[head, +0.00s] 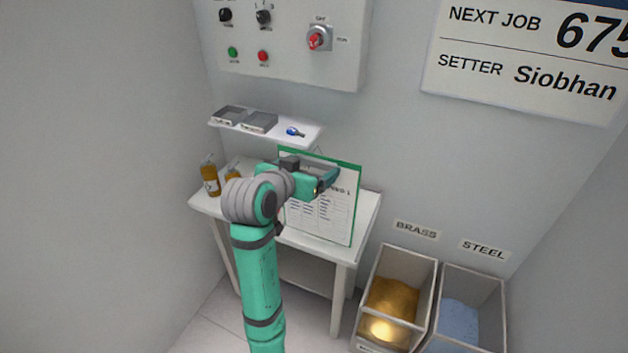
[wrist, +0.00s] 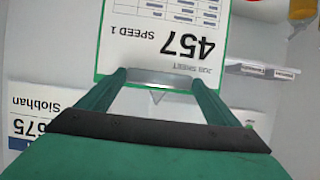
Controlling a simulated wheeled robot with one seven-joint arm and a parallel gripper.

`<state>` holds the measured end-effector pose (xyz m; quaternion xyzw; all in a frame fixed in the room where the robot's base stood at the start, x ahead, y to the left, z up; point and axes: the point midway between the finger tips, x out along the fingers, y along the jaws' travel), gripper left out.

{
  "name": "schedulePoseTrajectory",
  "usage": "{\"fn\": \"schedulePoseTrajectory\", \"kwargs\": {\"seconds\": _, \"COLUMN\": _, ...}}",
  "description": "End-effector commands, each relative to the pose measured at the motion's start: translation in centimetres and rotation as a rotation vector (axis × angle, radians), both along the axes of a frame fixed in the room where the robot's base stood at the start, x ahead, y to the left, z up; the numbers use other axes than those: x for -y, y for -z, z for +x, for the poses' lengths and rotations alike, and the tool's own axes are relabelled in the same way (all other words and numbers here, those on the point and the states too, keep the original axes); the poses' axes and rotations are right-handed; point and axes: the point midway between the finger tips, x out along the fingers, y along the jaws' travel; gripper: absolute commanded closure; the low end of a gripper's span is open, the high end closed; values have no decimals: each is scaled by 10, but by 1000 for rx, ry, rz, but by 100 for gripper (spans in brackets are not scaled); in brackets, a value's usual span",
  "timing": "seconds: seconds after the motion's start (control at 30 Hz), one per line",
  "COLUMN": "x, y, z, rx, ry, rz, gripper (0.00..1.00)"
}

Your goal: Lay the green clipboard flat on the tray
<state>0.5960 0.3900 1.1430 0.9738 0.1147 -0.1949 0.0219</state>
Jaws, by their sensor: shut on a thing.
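The green clipboard (head: 354,215) holds a white printed sheet and stands upright over the small white table in the head view, tilted slightly. My gripper (head: 322,182) is in front of its upper part. In the wrist view my gripper (wrist: 160,79) has one finger at each side of the metal clip, shut on the clipboard (wrist: 98,60) at its clip end. The sheet there reads 457, SPEED 1, upside down. My arm hides part of the clipboard and table. I cannot make out for certain which surface is the tray.
The white table (head: 366,212) carries amber bottles (head: 210,180) at its left. A wall shelf (head: 308,132) above holds two grey boxes and a small blue item. A brass bin (head: 430,275) and a steel bin (head: 497,290) stand right of the table. A control panel (head: 290,75) is above.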

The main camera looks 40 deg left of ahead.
Motion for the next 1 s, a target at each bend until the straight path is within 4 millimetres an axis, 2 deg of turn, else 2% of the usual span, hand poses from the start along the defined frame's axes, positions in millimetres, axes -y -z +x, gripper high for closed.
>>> {"fn": "schedulePoseTrajectory", "kwargs": {"seconds": 0.33, "x": -5, "y": 21, "z": 15, "rx": 0, "ry": -6, "rz": -2, "gripper": 58}}
{"fn": "schedulePoseTrajectory", "kwargs": {"seconds": 0.57, "x": -3, "y": 51, "z": 17, "rx": 1, "ry": -3, "rz": -1, "gripper": 58}}
{"fn": "schedulePoseTrajectory", "kwargs": {"seconds": 0.93, "x": -1, "y": 54, "z": 18, "rx": 1, "ry": 1, "rz": 0, "gripper": 58}}
{"fn": "schedulePoseTrajectory", "kwargs": {"seconds": 0.97, "x": -1, "y": 55, "z": 18, "rx": 0, "ry": 0, "rz": -1, "gripper": 10}}
{"fn": "schedulePoseTrajectory", "kwargs": {"seconds": 1.0, "x": -2, "y": 54, "z": 18, "rx": 0, "ry": -1, "rz": -1, "gripper": 0}}
